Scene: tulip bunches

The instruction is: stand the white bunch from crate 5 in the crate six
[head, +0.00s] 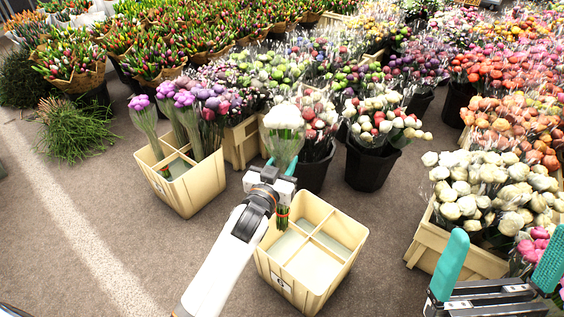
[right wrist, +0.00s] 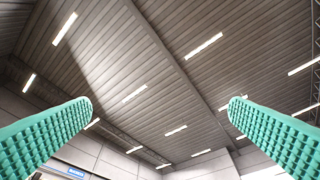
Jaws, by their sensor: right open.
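The white bunch (head: 284,122) is upright in a clear sleeve, with green stems and a red band (head: 282,212) below. My left gripper (head: 281,167) is shut on it around the sleeve. The stem ends show over the back-left part of an empty cream crate (head: 316,290) with dividers; I cannot tell whether they are below its rim. A small label on that crate is too small to read. My right gripper (head: 500,262) is open and empty at the lower right; its teal fingers also show in the right wrist view (right wrist: 160,125), against the ceiling.
A cream crate (head: 196,196) with purple bunches and free compartments stands at the left. Another crate (head: 452,258) full of white bunches stands at the right. Black buckets (head: 369,166) of flowers stand behind. Bare floor lies left of my left arm.

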